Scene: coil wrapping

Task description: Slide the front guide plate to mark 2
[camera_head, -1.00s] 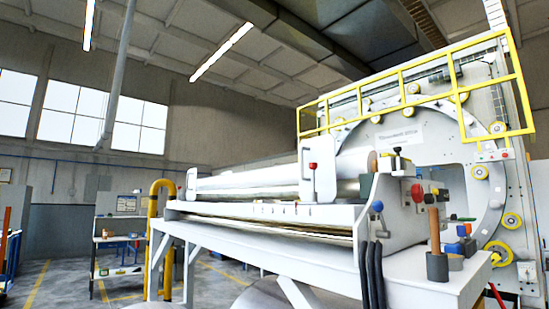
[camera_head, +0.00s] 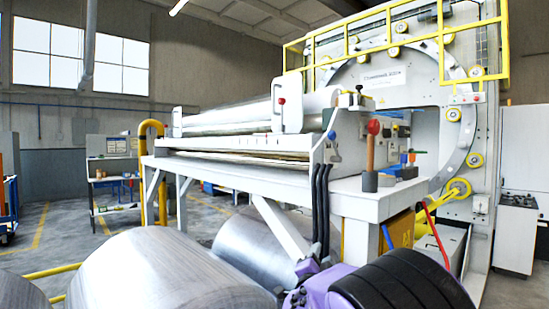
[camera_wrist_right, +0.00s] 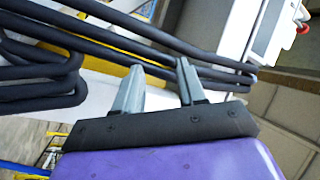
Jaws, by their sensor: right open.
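The front guide plate is probably the upright white plate with a red knob (camera_head: 292,103). It stands on the long white rail (camera_head: 225,142) in front of the silver rollers, toward the rail's right end. Small marks show along the rail, but their numbers are too small to read. My right gripper (camera_head: 307,266) is low in the head view, below the rail and near the hanging black hoses. In the right wrist view its two grey fingers (camera_wrist_right: 160,85) are apart with nothing between them. My left gripper is not in view.
Black hoses (camera_head: 320,200) hang from the machine's right end and cross behind the fingers in the right wrist view. A red-topped wooden-handled tool (camera_head: 371,150) stands on the white bench. Large metal coils (camera_head: 155,268) lie in front. A second white plate (camera_head: 177,122) stands at the rail's left end.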

